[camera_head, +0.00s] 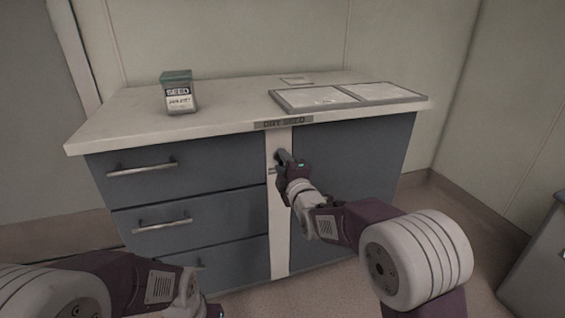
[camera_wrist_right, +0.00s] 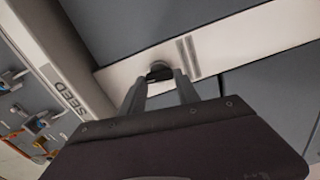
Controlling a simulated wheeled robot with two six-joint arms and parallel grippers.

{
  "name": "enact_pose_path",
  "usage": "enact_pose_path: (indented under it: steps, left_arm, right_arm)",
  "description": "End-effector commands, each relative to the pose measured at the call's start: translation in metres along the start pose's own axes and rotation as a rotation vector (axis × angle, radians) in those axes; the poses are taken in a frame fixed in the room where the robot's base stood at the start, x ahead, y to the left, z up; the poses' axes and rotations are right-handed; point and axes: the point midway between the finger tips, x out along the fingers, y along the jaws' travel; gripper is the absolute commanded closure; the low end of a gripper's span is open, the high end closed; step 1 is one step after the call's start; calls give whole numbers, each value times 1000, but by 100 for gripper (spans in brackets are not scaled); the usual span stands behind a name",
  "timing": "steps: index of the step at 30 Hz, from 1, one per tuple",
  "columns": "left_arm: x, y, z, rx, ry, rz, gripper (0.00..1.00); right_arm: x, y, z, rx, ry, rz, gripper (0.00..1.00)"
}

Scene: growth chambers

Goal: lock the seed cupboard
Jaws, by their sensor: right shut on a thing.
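The seed cupboard (camera_head: 345,165) is a blue-grey cabinet with a pale top and a "DRY SEED" label (camera_head: 283,124) on its front edge. A pale upright strip (camera_head: 279,235) runs between its drawers and its right-hand front panel. My right gripper (camera_head: 281,157) is at the upper part of this strip. In the right wrist view, its fingers close on a small dark knob (camera_wrist_right: 158,69) on the strip. The fingers hide part of the knob, and I cannot tell how it is turned. My left gripper (camera_head: 213,311) is mostly cut off at the bottom edge; its fingers are hidden.
A seed tin (camera_head: 178,92) and two flat framed trays (camera_head: 313,97) stand on the cupboard top. Drawers with bar handles (camera_head: 142,168) fill the left side and look shut. Another grey unit (camera_head: 545,265) stands at the far right. Tools hang or lie at the left of the wrist view.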

Motion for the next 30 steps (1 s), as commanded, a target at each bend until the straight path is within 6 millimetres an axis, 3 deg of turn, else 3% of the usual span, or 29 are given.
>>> enact_pose_path:
  steps: [12, 27, 28, 30]
  left_arm:
    - [-2, 0, 0, 0, 0, 0, 64]
    - [-2, 0, 0, 0, 0, 0, 64]
    - [-2, 0, 0, 0, 0, 0, 64]
    - [-2, 0, 0, 0, 0, 0, 64]
  right_arm:
    - [0, -2, 0, -150, 0, -4, 100]
    - [0, -3, 0, -167, 1, -5, 100]
    - [0, -3, 0, -167, 1, -5, 59]
    - [0, -3, 0, -167, 1, -4, 40]
